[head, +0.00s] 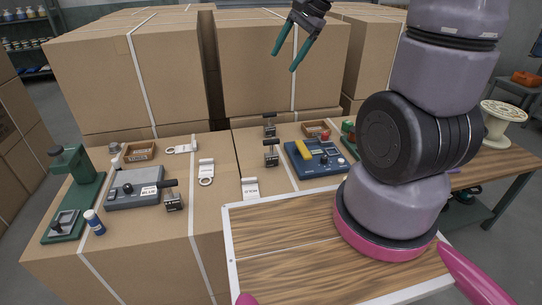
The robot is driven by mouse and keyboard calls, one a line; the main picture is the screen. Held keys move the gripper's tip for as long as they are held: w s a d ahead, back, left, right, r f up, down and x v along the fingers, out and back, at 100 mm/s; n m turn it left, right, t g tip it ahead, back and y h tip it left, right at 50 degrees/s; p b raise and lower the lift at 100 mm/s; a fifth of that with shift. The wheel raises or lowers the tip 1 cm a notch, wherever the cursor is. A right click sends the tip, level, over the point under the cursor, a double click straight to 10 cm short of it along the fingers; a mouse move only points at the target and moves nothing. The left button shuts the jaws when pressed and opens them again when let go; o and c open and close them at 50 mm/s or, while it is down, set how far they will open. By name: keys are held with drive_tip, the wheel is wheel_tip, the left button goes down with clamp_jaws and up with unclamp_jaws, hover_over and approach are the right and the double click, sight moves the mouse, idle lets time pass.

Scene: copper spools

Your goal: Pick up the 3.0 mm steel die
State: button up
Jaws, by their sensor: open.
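My gripper (283,62) hangs high at the top centre of the head view, in front of the stacked cartons. Its two green fingers are apart with nothing between them, so it is open and empty. White tag-like pieces lie on the carton tops: one at the back left (182,149), one with a ring at its lower end (206,172), and one with lettering near the wooden board (250,188).
A grey device (135,188), a green press (76,180) and a small blue-and-white bottle (94,221) stand at left. A blue device with a yellow part (315,158) stands right of centre. Small wooden trays (140,151) sit behind. The wood-topped surface (290,255) in front looks bare.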

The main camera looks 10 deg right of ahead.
drive_tip(key=w+f+m+g, duration=0.1)
drive_tip(key=w+f+m, duration=0.2)
drive_tip(key=f, duration=0.5)
drive_tip(key=w+f+m+g, duration=0.1)
drive_tip(key=w+f+m, duration=0.15)
drive_tip(key=f, duration=0.65)
drive_tip(key=m, duration=0.2)
approach(271, 154)
drive_tip(key=shift+g, duration=0.4)
drive_tip(key=f, duration=0.1)
drive_tip(key=a+f, duration=0.1)
drive_tip(key=f, duration=0.1)
drive_tip(key=w+f, duration=0.1)
drive_tip(key=f, duration=0.1)
drive_tip(key=shift+a+f, duration=0.2)
drive_tip(key=x, duration=0.5)
drive_tip(key=shift+w+a+f, duration=0.15)
drive_tip(key=shift+a+f, duration=0.05)
drive_tip(key=shift+f, duration=0.05)
clamp_jaws()
drive_tip(key=shift+r, duration=0.1)
